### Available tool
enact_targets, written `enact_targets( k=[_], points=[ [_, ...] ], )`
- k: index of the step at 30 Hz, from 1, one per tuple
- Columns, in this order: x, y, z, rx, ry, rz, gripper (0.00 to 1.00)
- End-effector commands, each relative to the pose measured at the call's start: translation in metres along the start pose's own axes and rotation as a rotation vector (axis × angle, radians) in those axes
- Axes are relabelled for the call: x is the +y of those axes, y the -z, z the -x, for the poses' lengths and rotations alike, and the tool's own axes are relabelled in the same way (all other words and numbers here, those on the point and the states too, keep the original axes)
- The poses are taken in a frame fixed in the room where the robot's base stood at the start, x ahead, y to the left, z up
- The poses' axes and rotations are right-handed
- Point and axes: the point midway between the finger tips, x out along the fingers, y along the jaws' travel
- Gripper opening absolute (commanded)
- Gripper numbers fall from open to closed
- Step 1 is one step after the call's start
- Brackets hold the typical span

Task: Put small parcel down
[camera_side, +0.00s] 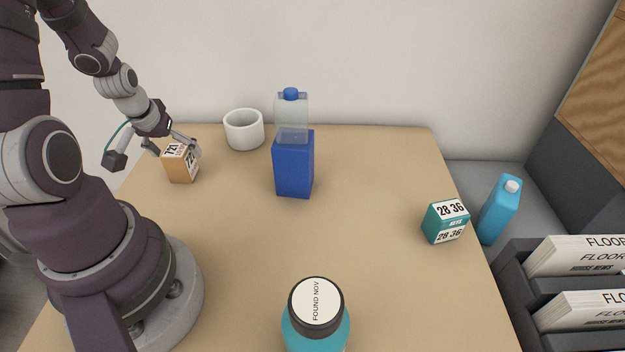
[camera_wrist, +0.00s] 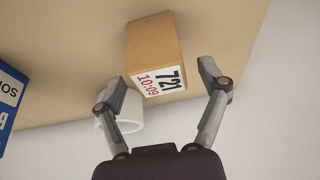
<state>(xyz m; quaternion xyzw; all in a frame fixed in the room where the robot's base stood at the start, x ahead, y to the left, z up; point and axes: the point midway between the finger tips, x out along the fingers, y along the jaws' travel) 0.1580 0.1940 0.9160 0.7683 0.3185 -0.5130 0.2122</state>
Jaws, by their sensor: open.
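The small parcel (camera_side: 180,163) is a brown box with a white label reading 721. It stands on the table at the back left in the side view. In the wrist view the parcel (camera_wrist: 155,50) stands between and a little beyond the fingertips, with its labelled face toward the camera. My gripper (camera_side: 173,147) is at the parcel's top in the side view, its fingers on either side. In the wrist view my gripper (camera_wrist: 162,85) is spread open, with a visible gap beside the right finger. I cannot tell whether the left finger touches the parcel.
A white mug (camera_side: 244,130) stands close right of the parcel. A blue carton with a clear bottle (camera_side: 293,160) stands mid-table. A teal box (camera_side: 445,222) is near the right edge, a teal jar (camera_side: 316,318) at the front. A blue bottle (camera_side: 499,210) and mail trays (camera_side: 580,290) are right.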

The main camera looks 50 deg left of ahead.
Motion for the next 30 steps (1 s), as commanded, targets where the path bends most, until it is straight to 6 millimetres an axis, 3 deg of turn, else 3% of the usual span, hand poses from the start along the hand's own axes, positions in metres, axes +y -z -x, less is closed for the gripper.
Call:
enact_targets(
  k=[12, 20, 23, 25, 30],
  points=[
    [0.0, 0.001, 0.073, 0.008, 0.0, -0.001, 0.74],
    [0.003, 0.001, 0.096, 0.005, -0.005, -0.011, 0.74],
    [0.029, 0.004, 0.11, 0.022, -0.048, -0.113, 0.74],
    [0.061, 0.002, 0.128, 0.041, -0.105, -0.24, 0.74],
    [0.123, -0.029, 0.178, 0.082, -0.253, -0.546, 0.74]
  ],
)
